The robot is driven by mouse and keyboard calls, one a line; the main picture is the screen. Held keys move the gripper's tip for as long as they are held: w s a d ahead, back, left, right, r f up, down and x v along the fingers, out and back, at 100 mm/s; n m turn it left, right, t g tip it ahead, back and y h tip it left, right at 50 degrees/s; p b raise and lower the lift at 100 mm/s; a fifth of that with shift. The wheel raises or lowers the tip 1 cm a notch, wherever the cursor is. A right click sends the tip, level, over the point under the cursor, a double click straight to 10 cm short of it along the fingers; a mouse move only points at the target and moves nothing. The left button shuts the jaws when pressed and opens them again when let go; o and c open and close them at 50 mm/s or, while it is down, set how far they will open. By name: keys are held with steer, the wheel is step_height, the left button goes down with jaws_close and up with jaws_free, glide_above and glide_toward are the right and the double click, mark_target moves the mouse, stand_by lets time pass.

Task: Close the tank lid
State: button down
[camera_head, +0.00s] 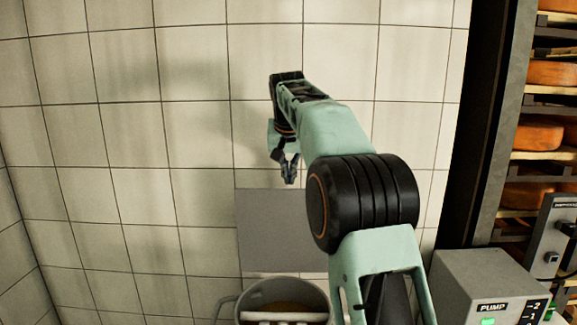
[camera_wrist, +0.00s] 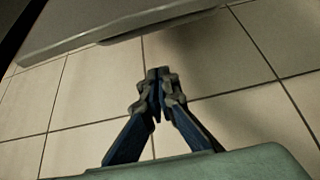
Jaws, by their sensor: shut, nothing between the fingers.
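The tank (camera_head: 243,303) is a grey round vessel at the bottom of the head view, cut off by the frame edge, with a handle on its left. Its top is open, showing brownish contents and pale bars. A flat grey panel (camera_head: 275,235), seemingly the lid, stands raised behind the tank against the tiled wall. My gripper (camera_head: 289,178) is shut and empty, pointing down near the panel's top edge. Whether it touches the panel is unclear. In the wrist view my gripper (camera_wrist: 158,76) has its fingertips together, below a grey slab edge (camera_wrist: 125,25), likely the same panel.
A pump box (camera_head: 490,285) with a green light stands at the bottom right, with another control box (camera_head: 553,240) beside it. A dark-framed shelf (camera_head: 490,130) with orange cheese wheels (camera_head: 538,137) rises at the right. The tiled wall at left is clear.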

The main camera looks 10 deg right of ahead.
mark_target(289, 190)
steer(key=shift+s+a+f+b, duration=0.15)
steer(key=shift+s+f, duration=0.45)
steer(key=shift+f, duration=0.2)
steer(key=shift+s+a+f+b, duration=0.15)
steer(key=shift+s+f, duration=0.45)
steer(key=shift+f, duration=0.2)
steer(key=shift+f+b, duration=0.1)
steer(key=shift+b, duration=0.25)
